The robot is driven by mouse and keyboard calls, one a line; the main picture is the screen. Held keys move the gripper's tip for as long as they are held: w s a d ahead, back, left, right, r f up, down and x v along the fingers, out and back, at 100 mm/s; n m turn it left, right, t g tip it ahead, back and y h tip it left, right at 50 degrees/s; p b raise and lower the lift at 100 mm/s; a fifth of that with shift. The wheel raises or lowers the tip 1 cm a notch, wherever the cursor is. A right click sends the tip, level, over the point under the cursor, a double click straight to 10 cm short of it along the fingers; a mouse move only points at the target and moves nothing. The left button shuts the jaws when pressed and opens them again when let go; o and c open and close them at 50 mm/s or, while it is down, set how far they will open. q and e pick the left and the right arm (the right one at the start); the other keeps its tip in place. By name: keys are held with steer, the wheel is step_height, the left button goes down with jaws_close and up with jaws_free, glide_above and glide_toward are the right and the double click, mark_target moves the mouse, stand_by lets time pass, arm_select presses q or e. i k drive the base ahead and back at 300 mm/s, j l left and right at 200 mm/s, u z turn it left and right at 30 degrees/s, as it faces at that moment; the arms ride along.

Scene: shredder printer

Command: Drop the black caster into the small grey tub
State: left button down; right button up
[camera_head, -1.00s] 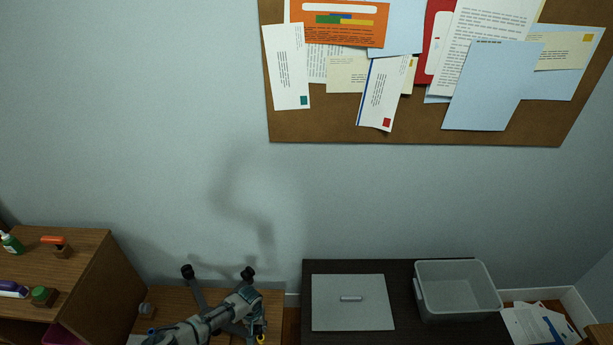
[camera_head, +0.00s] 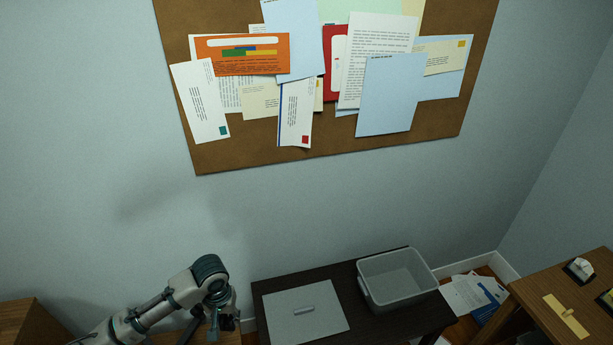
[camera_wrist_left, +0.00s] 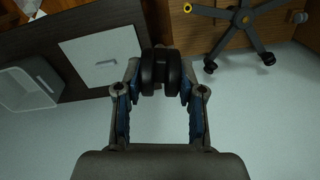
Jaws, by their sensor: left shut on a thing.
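My left gripper (camera_wrist_left: 160,82) is shut on the black caster (camera_wrist_left: 162,64), a pair of dark wheels held between its two fingers in the left wrist view. In the head view my left arm comes in low at the left and bends down at the bottom edge, where the caster is hard to make out. The small grey tub (camera_head: 365,294) is translucent, looks empty, and stands right of my left arm on a dark table. It also shows in the left wrist view (camera_wrist_left: 42,98), left of and apart from the held caster. My right gripper is not in view.
A flat grey lid (camera_head: 283,318) with a handle lies on the dark table (camera_head: 345,285), left of the tub. A grey star-shaped chair base (camera_wrist_left: 238,30) with casters stands beyond my gripper in the left wrist view. Papers (camera_head: 474,293) lie right of the tub.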

mark_target(387, 290)
steer(key=z, duration=0.3)
steer(key=i+l+z, duration=0.15)
steer(key=z, duration=0.3)
steer(key=i+l+z, duration=0.15)
steer(key=z, duration=0.3)
steer(key=i+z, duration=0.15)
steer(key=z, duration=0.3)
steer(key=i, duration=0.75)
